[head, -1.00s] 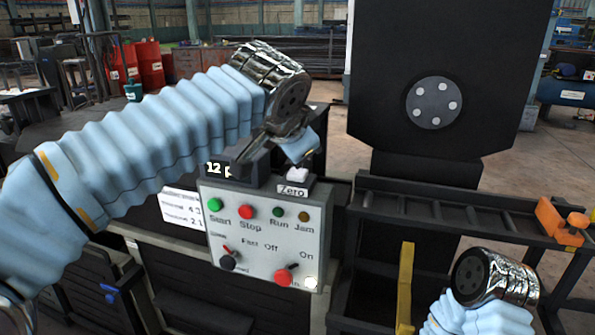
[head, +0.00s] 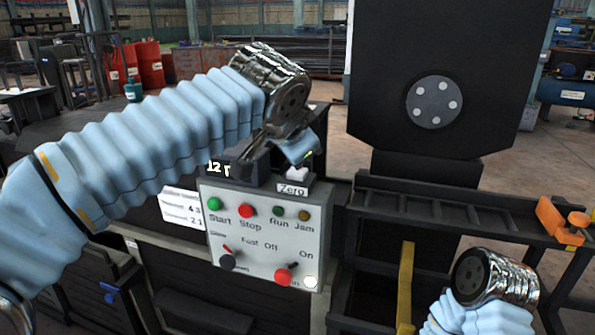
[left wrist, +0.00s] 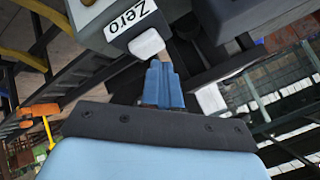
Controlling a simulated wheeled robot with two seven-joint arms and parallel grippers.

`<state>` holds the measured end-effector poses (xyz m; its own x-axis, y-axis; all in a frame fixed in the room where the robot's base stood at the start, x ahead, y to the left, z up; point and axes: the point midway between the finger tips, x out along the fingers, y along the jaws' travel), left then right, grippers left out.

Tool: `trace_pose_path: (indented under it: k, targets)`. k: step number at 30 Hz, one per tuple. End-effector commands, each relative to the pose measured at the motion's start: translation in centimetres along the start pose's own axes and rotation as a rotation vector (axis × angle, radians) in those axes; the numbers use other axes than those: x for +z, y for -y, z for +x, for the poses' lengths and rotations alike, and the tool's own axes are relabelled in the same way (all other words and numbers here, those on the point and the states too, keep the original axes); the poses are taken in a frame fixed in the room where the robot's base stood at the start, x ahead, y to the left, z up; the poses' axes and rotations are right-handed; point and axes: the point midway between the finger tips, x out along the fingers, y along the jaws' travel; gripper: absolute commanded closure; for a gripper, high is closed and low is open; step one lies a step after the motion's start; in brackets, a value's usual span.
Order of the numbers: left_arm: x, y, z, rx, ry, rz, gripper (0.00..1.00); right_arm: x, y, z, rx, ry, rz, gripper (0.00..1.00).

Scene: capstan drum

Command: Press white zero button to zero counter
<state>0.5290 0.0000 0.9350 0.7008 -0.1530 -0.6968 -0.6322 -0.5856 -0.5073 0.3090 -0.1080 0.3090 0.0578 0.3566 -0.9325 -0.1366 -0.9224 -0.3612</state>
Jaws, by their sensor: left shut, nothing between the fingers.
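The white zero button (head: 297,173) sits on a small dark box above a label reading "Zero", at the top of the grey control panel (head: 262,238). It also shows in the left wrist view (left wrist: 147,44), beside the blue fingertips. My left gripper (head: 303,150) is shut and empty, its tips just above the button. In the left wrist view its fingers (left wrist: 164,80) are together and appear close to the button; I cannot tell whether they touch. The counter display (head: 217,169) shows "12" at its left end; the rest is hidden behind my left arm.
The panel carries a green Start button (head: 215,204), a red Stop button (head: 247,211), lamps and knobs. A large black drum housing (head: 440,60) stands behind right. A yellow bar (head: 405,285) rises below a dark rail. My right arm's wrist shows at lower right.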

Motion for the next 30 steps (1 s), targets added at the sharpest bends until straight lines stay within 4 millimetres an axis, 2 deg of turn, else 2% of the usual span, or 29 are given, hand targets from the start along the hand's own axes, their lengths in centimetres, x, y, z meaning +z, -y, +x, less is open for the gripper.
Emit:
trace_pose_path:
  k: [30]
  targets:
    - [0.56, -0.53, 0.73, 0.000, 0.000, -0.001, 1.00, 0.01, -0.28, 0.71, 0.000, 0.000, 0.000, 0.57]
